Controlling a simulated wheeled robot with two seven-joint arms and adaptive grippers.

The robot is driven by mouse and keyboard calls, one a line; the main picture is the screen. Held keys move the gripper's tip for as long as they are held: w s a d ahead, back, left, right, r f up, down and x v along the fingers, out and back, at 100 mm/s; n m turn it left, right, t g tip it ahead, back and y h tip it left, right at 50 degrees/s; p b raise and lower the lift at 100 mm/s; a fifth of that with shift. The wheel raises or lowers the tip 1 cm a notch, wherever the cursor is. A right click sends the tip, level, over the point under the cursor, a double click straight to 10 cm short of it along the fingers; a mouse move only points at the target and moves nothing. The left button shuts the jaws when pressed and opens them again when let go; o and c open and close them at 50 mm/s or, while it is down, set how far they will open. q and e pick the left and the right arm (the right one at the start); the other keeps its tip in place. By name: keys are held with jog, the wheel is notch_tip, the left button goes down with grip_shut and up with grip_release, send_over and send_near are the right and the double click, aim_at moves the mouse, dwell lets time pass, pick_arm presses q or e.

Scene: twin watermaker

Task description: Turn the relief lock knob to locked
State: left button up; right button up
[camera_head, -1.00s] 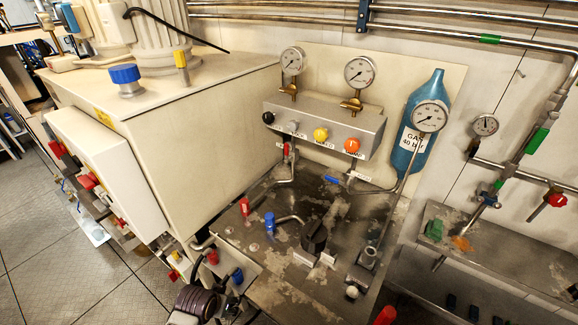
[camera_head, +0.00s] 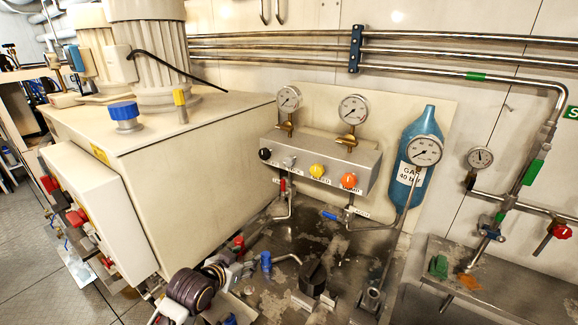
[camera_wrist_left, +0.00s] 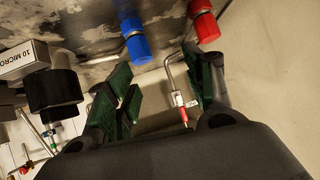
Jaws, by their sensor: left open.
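A grey manifold block (camera_head: 320,165) on the back panel carries a row of knobs: black (camera_head: 265,154), grey (camera_head: 290,161), yellow (camera_head: 317,171) and orange (camera_head: 349,180). Their small labels are too blurred to tell which one is the relief lock knob. My left gripper (camera_head: 243,271) is low over the bench, below and left of the block. In the left wrist view its green-padded fingers (camera_wrist_left: 160,88) stand apart with nothing held between them. A small red-handled valve (camera_wrist_left: 184,113) with a white tag shows beyond the gap. My right gripper is not in view.
A blue cap (camera_wrist_left: 136,44) and a red cap (camera_wrist_left: 203,24) stand near the fingers. A large black knob (camera_head: 314,274) stands on the bench. A beige cabinet (camera_head: 200,160) bounds the left. Gauges and a blue gas bottle (camera_head: 414,165) rise at the back.

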pick_arm(q)
jog(key=w+d+r+m+t+h, duration=0.1)
jog(key=w+d+r+h, duration=0.1)
jog(key=r, duration=0.5)
jog(key=w+d+r+m+t+h, duration=0.2)
jog(key=w+r, duration=0.1)
jog(key=r, duration=0.5)
jog(key=w+d+r+m+t+h, duration=0.1)
jog(key=w+d+r, duration=0.1)
jog(key=r, duration=0.5)
jog(key=shift+w+r+h+b, duration=0.2)
jog(key=shift+w+h+b, duration=0.15)
jog(key=shift+w, duration=0.25)
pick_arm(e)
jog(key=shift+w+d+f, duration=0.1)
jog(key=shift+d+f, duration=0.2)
pick_arm(q)
jog(key=shift+w+d, duration=0.1)
jog(key=shift+w, duration=0.1)
